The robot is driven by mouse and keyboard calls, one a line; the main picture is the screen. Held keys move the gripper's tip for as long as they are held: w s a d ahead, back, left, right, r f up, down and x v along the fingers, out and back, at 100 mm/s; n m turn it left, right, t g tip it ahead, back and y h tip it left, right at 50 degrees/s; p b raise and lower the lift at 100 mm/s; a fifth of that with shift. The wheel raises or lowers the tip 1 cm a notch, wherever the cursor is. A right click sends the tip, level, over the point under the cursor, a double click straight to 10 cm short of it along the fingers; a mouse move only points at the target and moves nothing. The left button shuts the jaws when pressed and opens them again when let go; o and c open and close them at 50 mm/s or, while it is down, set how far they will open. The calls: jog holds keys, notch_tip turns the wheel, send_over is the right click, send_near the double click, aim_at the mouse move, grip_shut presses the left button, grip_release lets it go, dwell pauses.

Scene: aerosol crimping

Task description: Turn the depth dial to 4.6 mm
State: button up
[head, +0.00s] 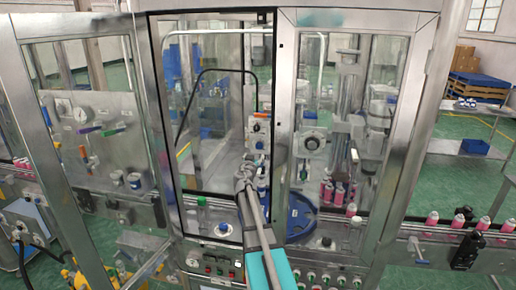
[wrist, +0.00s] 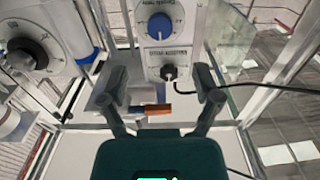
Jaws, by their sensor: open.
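A pale control box carries two dials, a blue knob (wrist: 159,26) and a black knob (wrist: 169,72), each on a round scale; the wrist view is upside down. In the head view the black knob (head: 257,127) sits above the blue one (head: 259,145). A larger dial with a dark hub (wrist: 28,53) stands to one side. I cannot read the labels or settings well enough to tell which is the depth dial. My gripper (wrist: 162,85) is open and empty, its fingers apart on either side of the black knob's line of sight. In the head view my gripper (head: 246,178) is just below the box.
The cabinet's metal door frame (head: 285,100) surrounds the opening my arm passes through. An orange-brown piece (wrist: 150,109) lies between the fingers in the wrist view. A black cable (wrist: 265,87) runs from the black knob's area. Pink cans (head: 335,192) stand to the right.

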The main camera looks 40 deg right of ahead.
aim_at(259, 146)
jog(key=x, duration=1)
jog(key=shift+d, duration=0.1)
jog(key=c, duration=1.1)
jog(key=shift+a, duration=0.25)
grip_shut()
jog(key=shift+d, duration=0.15)
